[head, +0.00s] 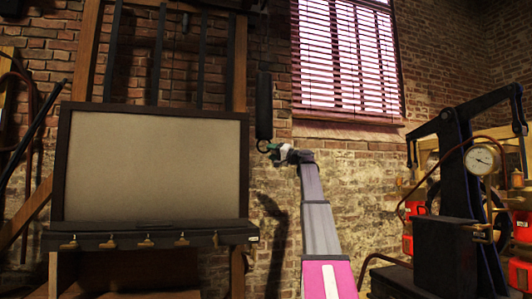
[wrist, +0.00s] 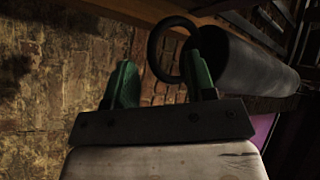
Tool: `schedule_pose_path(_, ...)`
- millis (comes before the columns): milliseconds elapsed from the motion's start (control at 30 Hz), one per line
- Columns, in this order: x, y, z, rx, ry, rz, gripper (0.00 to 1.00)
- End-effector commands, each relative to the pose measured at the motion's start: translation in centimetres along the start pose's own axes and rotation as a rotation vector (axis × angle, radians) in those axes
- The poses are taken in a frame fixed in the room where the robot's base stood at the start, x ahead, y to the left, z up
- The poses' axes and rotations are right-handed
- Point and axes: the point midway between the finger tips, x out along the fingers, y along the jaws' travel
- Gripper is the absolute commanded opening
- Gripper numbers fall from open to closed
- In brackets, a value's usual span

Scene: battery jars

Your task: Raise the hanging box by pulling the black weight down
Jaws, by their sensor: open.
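The black weight (head: 264,105) hangs upright as a dark cylinder right of the hanging box, with a small ring below it. The wrist view shows the weight (wrist: 245,70) up close and its dark ring (wrist: 152,55). My gripper (head: 272,150) is just under the weight. Its green fingers (wrist: 160,80) are apart, and the right finger overlaps the ring in the picture; I cannot tell whether it passes through or touches it. What seems to be the hanging box (head: 155,165) has a pale front panel and dark frame, below dark straps.
A dark ledge (head: 150,235) with brass fittings runs under the panel, beside wooden posts (head: 240,65). A brick wall and a window with blinds (head: 347,55) are behind. A black machine (head: 455,190) with a gauge (head: 481,159) stands at right.

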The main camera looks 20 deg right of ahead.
Motion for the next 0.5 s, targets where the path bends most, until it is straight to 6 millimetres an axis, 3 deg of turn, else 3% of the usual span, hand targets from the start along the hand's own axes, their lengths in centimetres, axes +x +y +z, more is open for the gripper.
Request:
schedule_pose_path(200, 2.8, 0.0, -0.1, 0.0, -0.001, 0.0, 0.5)
schedule_pose_path(500, 3.5, 0.0, 0.0, 0.0, 0.001, 0.001, 0.5)
